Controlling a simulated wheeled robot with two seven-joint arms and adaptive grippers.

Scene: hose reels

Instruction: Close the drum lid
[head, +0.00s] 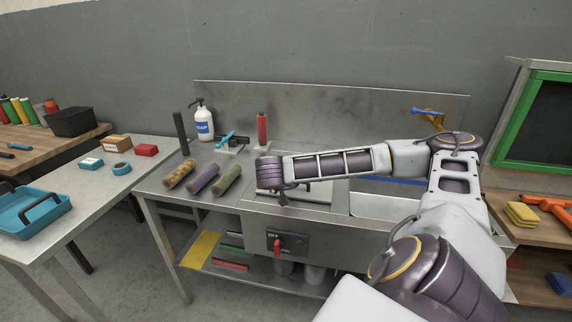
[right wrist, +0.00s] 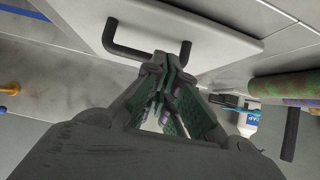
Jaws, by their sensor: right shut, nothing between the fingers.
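The drum lid (head: 318,192) is a pale flat plate in the top of the steel bench, partly hidden by my right arm in the head view. In the right wrist view the lid (right wrist: 215,28) fills the upper middle and carries a dark bent bar handle (right wrist: 122,49). My right gripper (head: 283,196) is over the lid's left part. In the right wrist view its fingertips (right wrist: 168,64) are together, right at the handle and covering part of it. They hold nothing, and I cannot tell whether they touch the bar. My left gripper is not in view.
A sink basin (head: 385,206) lies right of the lid. Patterned rolls (head: 203,180), a soap bottle (head: 203,122) and a red cylinder (head: 262,130) stand or lie left and behind. A red switch (head: 279,245) is on the bench front. A blue tray (head: 30,215) sits on the left table.

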